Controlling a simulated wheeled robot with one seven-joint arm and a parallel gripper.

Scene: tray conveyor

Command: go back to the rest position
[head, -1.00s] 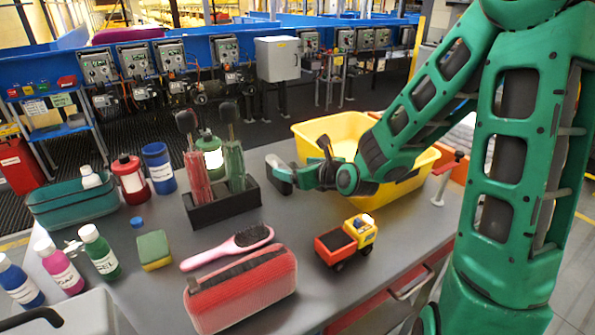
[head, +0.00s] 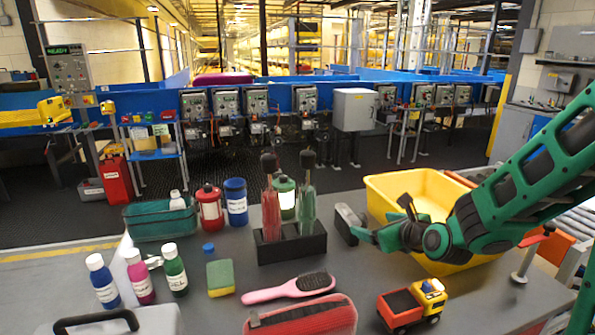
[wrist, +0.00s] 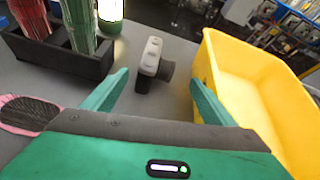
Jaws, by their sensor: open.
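My gripper (head: 384,222) is above the grey table (head: 370,285), just left of the yellow bin (head: 425,184). In the wrist view its two green fingers (wrist: 158,95) are spread apart with nothing held between them. A small grey object with a dark round end (wrist: 152,62) stands on the table beyond the fingertips; it also shows in the head view (head: 347,222), beside the gripper. I cannot tell for sure what it is.
A black holder (head: 290,246) with red and green tools stands left of my gripper. A toy truck (head: 412,306), a pink hairbrush (head: 290,288) and a red case (head: 300,318) lie nearer.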

